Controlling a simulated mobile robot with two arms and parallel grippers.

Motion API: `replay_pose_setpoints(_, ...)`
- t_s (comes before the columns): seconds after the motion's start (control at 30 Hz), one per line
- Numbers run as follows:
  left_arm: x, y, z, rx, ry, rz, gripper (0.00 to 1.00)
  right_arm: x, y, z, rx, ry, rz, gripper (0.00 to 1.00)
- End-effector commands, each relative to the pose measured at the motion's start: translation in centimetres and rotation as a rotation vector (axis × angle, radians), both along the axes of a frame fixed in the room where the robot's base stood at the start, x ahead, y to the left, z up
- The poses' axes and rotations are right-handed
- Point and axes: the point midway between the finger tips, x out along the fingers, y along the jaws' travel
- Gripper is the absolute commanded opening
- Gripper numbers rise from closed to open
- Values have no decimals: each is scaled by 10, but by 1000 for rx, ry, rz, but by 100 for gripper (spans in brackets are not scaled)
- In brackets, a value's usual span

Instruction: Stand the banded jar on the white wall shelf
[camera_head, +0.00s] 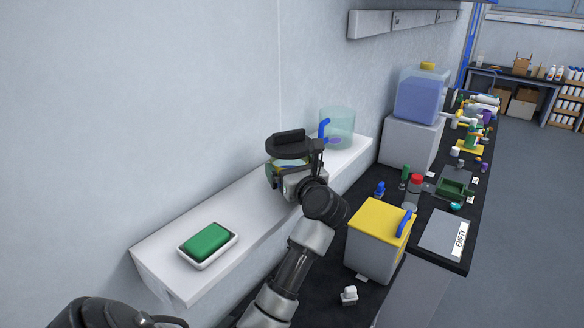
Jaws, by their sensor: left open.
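The banded jar (273,176) is of clear glass with a yellow-green band, under a broad dark top like a lid. It appears upright at the white wall shelf (225,221), around the middle of its length. My left gripper (298,172) is open at the jar's near right side and hides much of it, including part of its base. I cannot tell whether the fingers touch the glass. My right gripper is not in view.
A green block in a white dish (230,254) lies at the shelf's near end. A clear teal container (343,128) with a blue handle stands at its far end. Below right, a yellow-topped box (372,262) and several small items crowd the dark bench. Bare shelf lies between dish and jar.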

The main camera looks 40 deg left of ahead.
Motion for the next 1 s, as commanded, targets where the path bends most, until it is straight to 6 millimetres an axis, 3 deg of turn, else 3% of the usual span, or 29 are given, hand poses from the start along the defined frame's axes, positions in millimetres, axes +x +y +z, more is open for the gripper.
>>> replay_pose_setpoints(0.17,-7,-19,-4,-4,-4,-3,100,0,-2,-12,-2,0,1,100)
replay_pose_setpoints(0.6,-42,-98,-2,-2,-2,-3,100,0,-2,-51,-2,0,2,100)
replay_pose_setpoints(1.0,-48,-110,2,0,-1,0,100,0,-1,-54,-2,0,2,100)
